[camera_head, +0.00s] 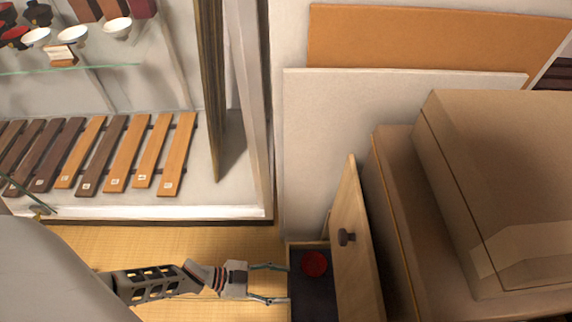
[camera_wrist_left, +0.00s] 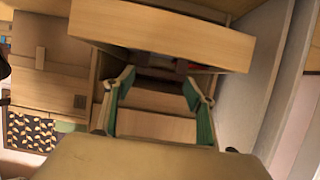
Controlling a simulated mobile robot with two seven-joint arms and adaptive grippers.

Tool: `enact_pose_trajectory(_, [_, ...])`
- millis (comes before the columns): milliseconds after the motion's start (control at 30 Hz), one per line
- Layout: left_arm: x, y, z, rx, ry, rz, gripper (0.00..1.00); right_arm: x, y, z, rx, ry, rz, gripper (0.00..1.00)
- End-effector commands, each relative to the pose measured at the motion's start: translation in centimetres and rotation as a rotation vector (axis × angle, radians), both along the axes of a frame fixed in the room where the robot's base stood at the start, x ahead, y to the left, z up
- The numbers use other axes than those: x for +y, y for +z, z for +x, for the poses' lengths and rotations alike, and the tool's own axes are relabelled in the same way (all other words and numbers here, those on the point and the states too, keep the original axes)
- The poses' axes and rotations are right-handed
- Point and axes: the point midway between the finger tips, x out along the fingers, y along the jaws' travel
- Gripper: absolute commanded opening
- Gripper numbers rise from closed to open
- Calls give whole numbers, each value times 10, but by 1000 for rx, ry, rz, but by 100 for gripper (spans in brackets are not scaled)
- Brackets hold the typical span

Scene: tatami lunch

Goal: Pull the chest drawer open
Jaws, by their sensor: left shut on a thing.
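The chest drawer (camera_head: 291,250) shows in the head view at the bottom centre as a shallow open box with a dark inside, and a red round thing (camera_head: 314,264) lies in it. Its far extent is cut off by the frame. My left gripper (camera_head: 287,283) comes from the left, its fingertips at the drawer's left edge. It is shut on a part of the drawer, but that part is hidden. In the left wrist view, my gripper's green-padded fingers (camera_wrist_left: 161,95) stand apart below a broad wooden panel (camera_wrist_left: 165,36). My right gripper is not in view.
Cardboard-coloured boxes (camera_head: 500,170) are stacked further right. A display case (camera_head: 150,211) with wooden tags stands behind on the left. Bare tatami (camera_head: 170,240) lies between.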

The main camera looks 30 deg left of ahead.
Motion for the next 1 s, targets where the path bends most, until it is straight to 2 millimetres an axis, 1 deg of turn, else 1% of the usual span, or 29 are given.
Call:
enact_pose_trajectory(167, [28,-2,-20,5,0,3,17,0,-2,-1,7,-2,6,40])
enact_pose_trajectory(300, [56,-3,-39,7,1,3,17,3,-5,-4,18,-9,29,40])
enact_pose_trajectory(500, [86,-2,-60,6,1,1,17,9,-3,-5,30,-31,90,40])
enact_pose_trajectory(700, [104,-1,-71,3,0,0,17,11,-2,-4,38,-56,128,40])
enact_pose_trajectory(833, [109,0,-74,1,0,-1,17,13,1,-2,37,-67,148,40])
enact_pose_trajectory(1000, [111,0,-74,0,1,-1,17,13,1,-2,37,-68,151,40])
